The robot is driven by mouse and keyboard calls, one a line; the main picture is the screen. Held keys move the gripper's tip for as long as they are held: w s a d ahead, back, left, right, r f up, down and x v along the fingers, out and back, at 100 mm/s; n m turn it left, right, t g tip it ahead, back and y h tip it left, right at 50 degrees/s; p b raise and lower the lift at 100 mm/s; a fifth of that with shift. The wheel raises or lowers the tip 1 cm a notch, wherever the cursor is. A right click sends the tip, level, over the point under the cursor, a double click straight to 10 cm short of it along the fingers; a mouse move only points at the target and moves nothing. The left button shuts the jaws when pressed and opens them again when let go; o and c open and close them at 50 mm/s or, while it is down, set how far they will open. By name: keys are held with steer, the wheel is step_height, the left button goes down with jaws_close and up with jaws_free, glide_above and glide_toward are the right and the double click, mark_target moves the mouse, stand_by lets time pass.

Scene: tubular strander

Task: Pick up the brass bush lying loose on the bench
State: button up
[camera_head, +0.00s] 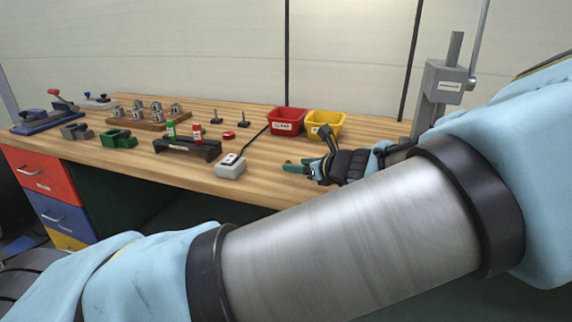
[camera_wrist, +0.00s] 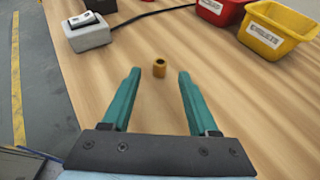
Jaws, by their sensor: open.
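The brass bush (camera_wrist: 159,69) is a small gold ring with a dark bore, standing upright on the wooden bench (camera_wrist: 140,50) in the wrist view. My gripper (camera_wrist: 160,72) is open, with its two green fingers apart and pointing at the bush. The bush lies near the line between the fingertips, with clear gaps on both sides; I cannot tell how high the fingers are above the bench. In the head view my gripper (camera_head: 301,166) is over the right part of the bench, and I cannot make out the bush there.
A grey switch box (camera_head: 231,166) with a black cable stands left of my gripper. A red bin (camera_head: 286,121) and a yellow bin (camera_head: 323,124) stand behind it. A grey press (camera_head: 443,85) rises at the right. Bare wood surrounds the bush.

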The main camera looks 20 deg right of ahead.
mark_target(289, 161)
steer(key=x, duration=0.1)
steer(key=p+x, duration=0.1)
steer(key=x, duration=0.2)
steer(key=shift+w+a+r, duration=0.1)
steer(key=shift+w+r, duration=0.1)
steer(key=shift+w, duration=0.3)
steer(key=shift+w+f, duration=0.15)
steer(key=shift+w, duration=0.1)
steer(key=shift+c, duration=0.2)
jaws_close()
